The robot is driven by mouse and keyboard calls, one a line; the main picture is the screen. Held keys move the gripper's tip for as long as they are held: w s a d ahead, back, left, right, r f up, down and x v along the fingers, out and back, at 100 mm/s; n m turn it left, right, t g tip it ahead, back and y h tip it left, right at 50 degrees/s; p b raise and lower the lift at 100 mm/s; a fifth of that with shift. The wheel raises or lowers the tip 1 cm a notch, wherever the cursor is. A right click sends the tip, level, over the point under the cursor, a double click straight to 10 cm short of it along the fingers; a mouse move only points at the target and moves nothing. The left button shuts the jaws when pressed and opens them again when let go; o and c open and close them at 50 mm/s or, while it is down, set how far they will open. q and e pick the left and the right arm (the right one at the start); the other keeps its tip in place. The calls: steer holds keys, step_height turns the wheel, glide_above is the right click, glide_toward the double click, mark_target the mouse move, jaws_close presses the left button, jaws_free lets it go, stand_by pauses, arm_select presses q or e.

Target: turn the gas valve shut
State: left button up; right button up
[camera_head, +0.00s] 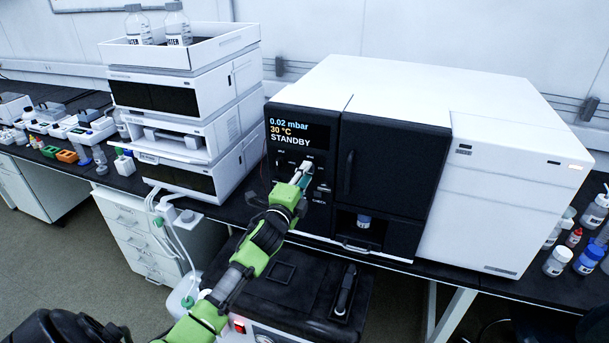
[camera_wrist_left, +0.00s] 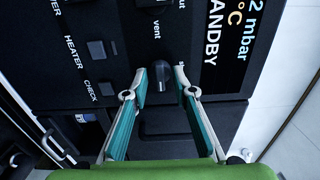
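The black instrument panel (camera_wrist_left: 75,25) carries a small dark rotary knob (camera_wrist_left: 162,75), seen in the left wrist view near the label "vent"; a second label ends in "ut". I take this knob as the gas valve. My left gripper (camera_wrist_left: 162,80) has its two fingertips on either side of the knob, with a narrow gap visible at each side. In the head view my left gripper (camera_head: 303,171) reaches the panel below the lit display (camera_head: 298,129) and hides the knob. The display reads 0.02 mbar, 30 °C, STANDBY. My right gripper is not in view.
Square buttons labelled HEATER (camera_wrist_left: 96,50) and CHECK (camera_wrist_left: 107,89) sit left of the knob in the wrist view. A dark door (camera_head: 385,165) adjoins the panel. Stacked white modules (camera_head: 185,125) stand to the left, and bottles (camera_head: 558,262) to the right.

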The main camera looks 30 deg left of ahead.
arm_select(q)
jaws_close()
steer(key=shift+n, duration=0.3)
steer(key=shift+n+p, duration=1.35)
steer(key=shift+n, duration=7.35)
